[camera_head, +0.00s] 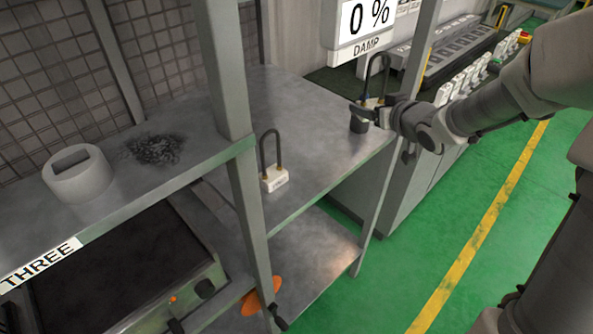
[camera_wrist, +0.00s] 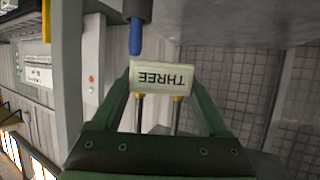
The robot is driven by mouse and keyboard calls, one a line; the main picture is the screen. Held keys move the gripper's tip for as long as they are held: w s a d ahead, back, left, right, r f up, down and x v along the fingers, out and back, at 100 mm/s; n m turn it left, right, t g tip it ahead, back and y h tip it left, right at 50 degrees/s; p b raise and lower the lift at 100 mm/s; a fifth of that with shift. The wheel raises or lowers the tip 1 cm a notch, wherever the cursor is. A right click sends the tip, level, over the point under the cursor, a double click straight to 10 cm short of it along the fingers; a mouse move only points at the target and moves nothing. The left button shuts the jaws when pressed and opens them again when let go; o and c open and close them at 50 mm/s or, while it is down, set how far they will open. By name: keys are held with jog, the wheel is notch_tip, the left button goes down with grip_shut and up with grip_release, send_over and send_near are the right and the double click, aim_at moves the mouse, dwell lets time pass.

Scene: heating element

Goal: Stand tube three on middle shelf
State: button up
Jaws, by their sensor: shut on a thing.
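Tube three is a dark U-shaped loop on a pale block, with brass ends. In the head view tube three (camera_head: 378,68) is upright at the right end of the middle shelf (camera_head: 325,130). My gripper (camera_head: 378,108) is shut on its block. In the wrist view, which is upside down, the block (camera_wrist: 163,76) reads THREE and sits between my fingertips (camera_wrist: 163,80). I cannot tell whether its base touches the shelf.
A similar tube (camera_head: 274,180) stands upright on the middle shelf's left part. A dark cylinder (camera_head: 359,123) with a blue pin (camera_wrist: 136,36) is close beside the held block. A grey holder (camera_head: 78,175) is on the upper left shelf. A post (camera_head: 250,210) rises in front.

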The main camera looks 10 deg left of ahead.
jog(key=shift+d+f+n+y+b, duration=0.25)
jog(key=shift+f+n+y+b, duration=0.2)
jog(key=shift+f, duration=0.3)
jog(key=shift+a+f, duration=0.25)
jog(key=b, duration=0.5)
send_over(319, 152)
notch_tip(319, 152, down, 7)
jog(key=shift+r, duration=0.2)
jog(key=shift+f+b, duration=0.55)
jog(key=shift+f, duration=1.35)
jog(key=shift+f, duration=0.25)
jog(key=o, duration=1.5)
jog(key=shift+r, duration=0.1)
